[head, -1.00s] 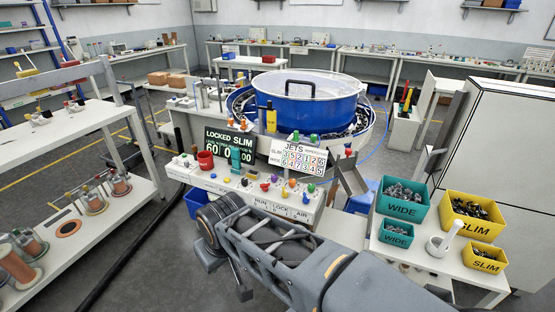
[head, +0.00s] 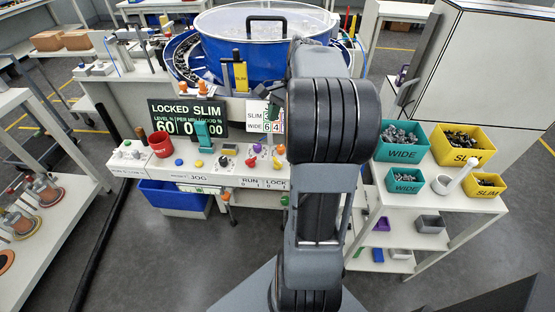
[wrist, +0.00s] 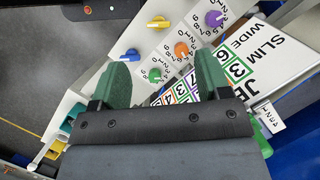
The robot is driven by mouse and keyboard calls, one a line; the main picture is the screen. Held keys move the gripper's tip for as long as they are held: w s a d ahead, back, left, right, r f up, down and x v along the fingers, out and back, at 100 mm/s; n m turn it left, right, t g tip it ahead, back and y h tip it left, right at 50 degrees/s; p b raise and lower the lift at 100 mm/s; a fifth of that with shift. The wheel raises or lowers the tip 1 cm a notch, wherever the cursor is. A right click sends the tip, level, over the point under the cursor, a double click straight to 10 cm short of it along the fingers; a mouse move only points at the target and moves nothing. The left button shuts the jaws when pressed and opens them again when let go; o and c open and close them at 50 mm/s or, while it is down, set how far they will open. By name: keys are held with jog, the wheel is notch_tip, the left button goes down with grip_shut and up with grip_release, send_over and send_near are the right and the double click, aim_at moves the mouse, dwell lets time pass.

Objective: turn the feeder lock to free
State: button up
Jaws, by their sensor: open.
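The feeder's control panel (head: 205,178) stands in front of the blue bowl (head: 262,38). The display (head: 187,118) reads LOCKED SLIM. My gripper (wrist: 164,78) is open and empty in the wrist view, with green fingers above the dials and the JETS board (wrist: 258,62).
Coloured dials, including a purple one (wrist: 214,19) and an orange one (wrist: 181,49), lie close to the fingers. Teal and yellow bins (head: 461,146) of parts sit on the right table. A blue crate (head: 172,198) is below the panel.

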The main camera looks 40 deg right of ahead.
aim_at(277, 160)
jog(key=shift+m+y, duration=0.3)
jog(key=shift+m, duration=0.5)
jog(key=d+x, duration=0.1)
jog(key=x, duration=0.3)
jog(key=b+x, duration=0.1)
jog(key=x, duration=0.3)
jog(key=d+f+x, duration=0.1)
jog(key=x, duration=0.4)
jog(key=shift+s+d, duration=0.1)
jog(key=shift+d, duration=0.2)
jog(key=shift+c, duration=0.5)
jog(key=c, duration=0.7)
jog(key=shift+a, duration=0.15)
jog(key=shift+c, duration=0.6)
